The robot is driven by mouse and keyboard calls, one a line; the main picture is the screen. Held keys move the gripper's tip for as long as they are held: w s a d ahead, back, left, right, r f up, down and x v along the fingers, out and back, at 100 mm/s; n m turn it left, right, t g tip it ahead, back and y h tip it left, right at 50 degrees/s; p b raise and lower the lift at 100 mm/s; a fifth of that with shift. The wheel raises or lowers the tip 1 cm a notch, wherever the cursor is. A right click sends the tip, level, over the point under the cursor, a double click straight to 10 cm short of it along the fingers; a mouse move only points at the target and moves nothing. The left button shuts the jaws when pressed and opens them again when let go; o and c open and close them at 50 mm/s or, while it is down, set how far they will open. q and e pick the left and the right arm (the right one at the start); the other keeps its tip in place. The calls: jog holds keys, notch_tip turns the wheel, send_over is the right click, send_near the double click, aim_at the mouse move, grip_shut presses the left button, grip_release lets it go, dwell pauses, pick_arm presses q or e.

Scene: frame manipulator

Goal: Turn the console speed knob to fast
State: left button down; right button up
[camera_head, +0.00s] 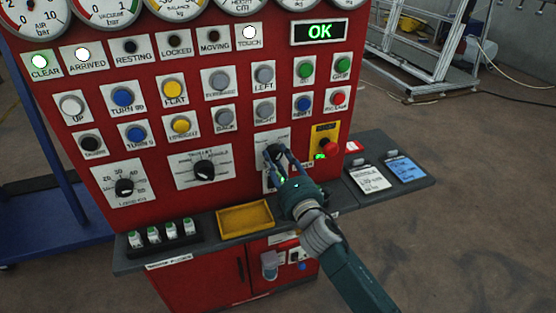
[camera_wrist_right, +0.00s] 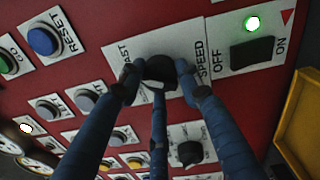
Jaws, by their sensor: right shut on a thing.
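The speed knob (camera_head: 272,151) is a black knob on a white plate, low on the red console's right half. In the right wrist view the knob (camera_wrist_right: 160,68) sits between the words FAST, at the left, and SPEED, at the right. My right gripper (camera_head: 276,160) is shut on the knob, its blue fingers around it; they also show in the wrist view (camera_wrist_right: 157,78). The fingers partly cover the knob and its plate, and I cannot tell clearly where its pointer aims. My left gripper is not in view.
A red emergency stop (camera_head: 331,149) on a yellow plate is close at the right. Another black knob (camera_head: 204,169) is to the left. A yellow tray (camera_head: 245,217) and cards (camera_head: 369,179) lie on the shelf below. The display (camera_head: 319,31) reads OK.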

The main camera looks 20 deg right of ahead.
jog(key=shift+f+m, duration=0.15)
jog(key=shift+m, duration=0.45)
jog(key=o, duration=1.2)
jog(key=shift+c, duration=0.2)
jog(key=s, duration=1.2)
jog(key=shift+d+f, duration=0.15)
jog(key=shift+d, duration=0.1)
jog(key=shift+f, duration=0.1)
